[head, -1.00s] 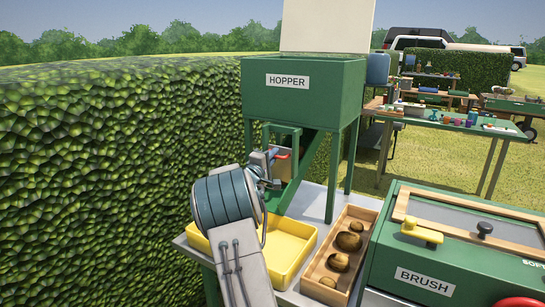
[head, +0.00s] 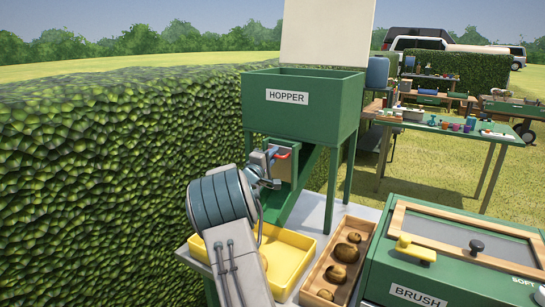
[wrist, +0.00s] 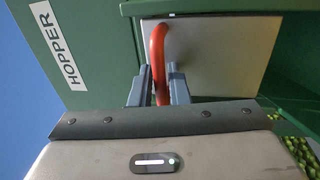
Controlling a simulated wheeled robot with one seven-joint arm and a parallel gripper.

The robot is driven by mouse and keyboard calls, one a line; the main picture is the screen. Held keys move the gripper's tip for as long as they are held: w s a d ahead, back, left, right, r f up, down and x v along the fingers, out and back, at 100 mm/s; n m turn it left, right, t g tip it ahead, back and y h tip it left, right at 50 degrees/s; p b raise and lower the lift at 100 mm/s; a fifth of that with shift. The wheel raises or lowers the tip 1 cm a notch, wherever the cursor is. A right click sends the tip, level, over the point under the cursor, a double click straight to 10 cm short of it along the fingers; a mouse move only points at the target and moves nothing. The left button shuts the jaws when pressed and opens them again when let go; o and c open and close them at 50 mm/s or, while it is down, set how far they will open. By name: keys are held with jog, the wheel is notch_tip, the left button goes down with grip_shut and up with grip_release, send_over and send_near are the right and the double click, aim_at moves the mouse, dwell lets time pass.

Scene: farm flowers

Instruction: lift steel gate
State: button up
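The steel gate (head: 288,165) is a flat grey plate with a red handle (head: 279,153), in the green frame below the green hopper (head: 304,117). In the wrist view the gate (wrist: 225,55) fills the upper middle, near the green underside, and its red bent handle (wrist: 157,45) runs down between my fingers. My gripper (wrist: 160,88) has a finger on each side of the handle and is closed on it. In the head view my gripper (head: 268,166) is at the gate, partly hidden by my wrist.
A yellow tray (head: 290,262) stands below the chute, beside a wooden box (head: 318,277) of brown potato-like lumps. A green brush machine (head: 465,255) is at right. A hedge (head: 100,190) lines the left. A table of small items (head: 470,131) stands behind.

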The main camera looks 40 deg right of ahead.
jog(key=v, duration=1.4)
jog(key=shift+b, duration=0.3)
jog(key=shift+d, duration=0.15)
